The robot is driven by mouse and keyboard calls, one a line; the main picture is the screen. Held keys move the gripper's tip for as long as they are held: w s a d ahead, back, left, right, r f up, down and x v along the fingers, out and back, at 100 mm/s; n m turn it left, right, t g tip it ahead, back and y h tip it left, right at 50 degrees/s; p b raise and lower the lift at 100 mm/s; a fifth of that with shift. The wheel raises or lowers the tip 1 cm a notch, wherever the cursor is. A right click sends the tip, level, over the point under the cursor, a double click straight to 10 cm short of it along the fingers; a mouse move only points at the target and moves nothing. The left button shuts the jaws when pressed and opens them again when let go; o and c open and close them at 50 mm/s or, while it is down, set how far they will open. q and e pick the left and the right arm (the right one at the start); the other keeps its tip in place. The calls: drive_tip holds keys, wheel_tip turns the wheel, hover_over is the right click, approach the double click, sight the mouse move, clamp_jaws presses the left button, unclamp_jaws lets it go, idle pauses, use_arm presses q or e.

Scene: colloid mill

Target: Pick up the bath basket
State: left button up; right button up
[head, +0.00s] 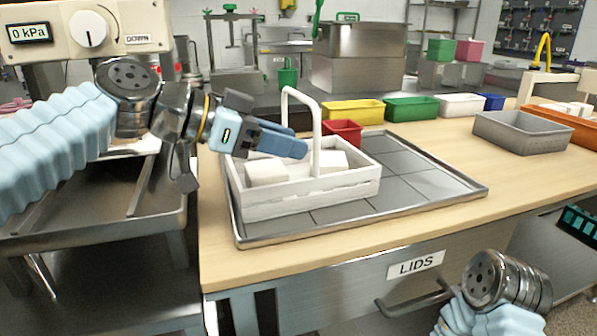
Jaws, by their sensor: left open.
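The bath basket (313,193) is a white slatted crate with a tall white arched handle (316,125). It stands upright on a grey tiled metal tray on the wooden bench. White blocks (267,172) lie inside it. My left gripper (300,146) comes in from the left at the basket's handle, above the basket's left half. Its blue fingers point right and overlap the handle's left upright in the picture. I cannot tell whether they touch it. The jaws are open. My right arm shows at the bottom right, with its gripper out of the frame.
The tray (440,201) has bare tiles right of the basket. A red bin (342,132) stands close behind it. Yellow (353,112), green (411,109) and white bins line the back, with a grey crate (522,131) at right. A drawer labelled LIDS (415,265) is below the bench.

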use_arm(q)
drive_tip(key=x, duration=0.6)
drive_tip(key=shift+w+p, duration=0.3)
drive_tip(key=shift+p, duration=0.05)
clamp_jaws()
idle(1.1)
